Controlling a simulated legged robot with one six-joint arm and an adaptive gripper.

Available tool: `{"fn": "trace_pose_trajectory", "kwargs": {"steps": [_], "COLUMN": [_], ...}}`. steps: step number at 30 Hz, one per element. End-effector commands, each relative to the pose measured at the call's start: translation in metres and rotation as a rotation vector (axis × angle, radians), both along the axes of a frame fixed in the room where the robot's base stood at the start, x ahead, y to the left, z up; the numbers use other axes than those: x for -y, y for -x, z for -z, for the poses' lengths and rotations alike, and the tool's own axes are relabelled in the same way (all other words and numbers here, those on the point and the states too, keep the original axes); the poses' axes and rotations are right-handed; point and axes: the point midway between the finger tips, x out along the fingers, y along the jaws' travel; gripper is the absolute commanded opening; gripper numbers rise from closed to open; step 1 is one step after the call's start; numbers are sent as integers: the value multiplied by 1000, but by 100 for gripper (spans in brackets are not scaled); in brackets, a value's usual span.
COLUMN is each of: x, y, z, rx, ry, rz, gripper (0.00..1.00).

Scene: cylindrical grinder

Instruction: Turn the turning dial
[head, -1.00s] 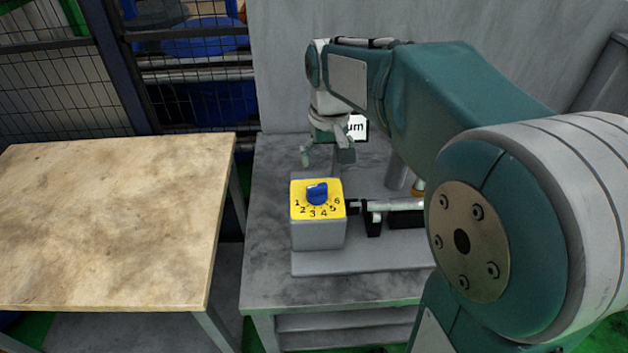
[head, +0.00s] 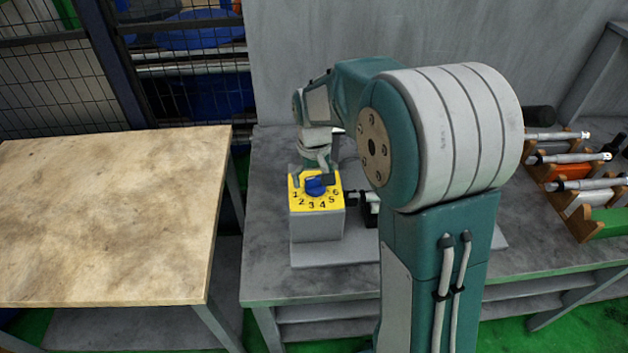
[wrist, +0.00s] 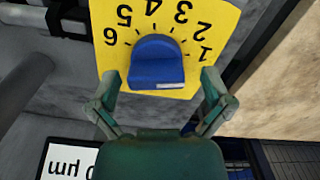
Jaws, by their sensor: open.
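The turning dial is a blue knob (head: 316,186) on the yellow numbered face (head: 309,201) of a grey box (head: 317,227), on the grey bench. In the wrist view the blue knob (wrist: 156,62) is near the top centre, with the numbers upside down around it. My gripper (head: 314,177) is at the far side of the knob in the head view. In the wrist view its green fingers (wrist: 160,80) are spread, one on each side of the knob's near end. Small gaps show between knob and fingers; I cannot tell about contact.
A wooden-topped table (head: 110,215) stands left of the grey bench (head: 268,280), with a gap between. Racks with metal micrometer-like tools (head: 580,185) sit on the bench at right. A wire mesh fence (head: 60,90) is behind. My arm hides the bench's middle.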

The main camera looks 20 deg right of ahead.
Motion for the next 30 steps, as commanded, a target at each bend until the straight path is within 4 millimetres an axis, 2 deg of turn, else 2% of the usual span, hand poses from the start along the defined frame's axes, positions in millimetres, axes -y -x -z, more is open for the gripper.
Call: {"fn": "trace_pose_trajectory", "kwargs": {"steps": [3, 11, 12, 14, 15, 16, 17, 30], "x": [1, 0, 0, 0, 0, 0, 0, 0], "y": [0, 0, 0, 0, 0, 0, 0, 1], "z": [7, 8, 8, 8, 8, 8, 8, 10], "rx": [0, 1, 1, 1, 0, 0, 0, -5], "ry": [-1, 0, 0, 0, 0, 0, 0, -1], "rz": [1, 1, 1, 1, 1, 1, 1, -45], "gripper": [100, 100, 82, 55, 38, 24, 21, 21]}}
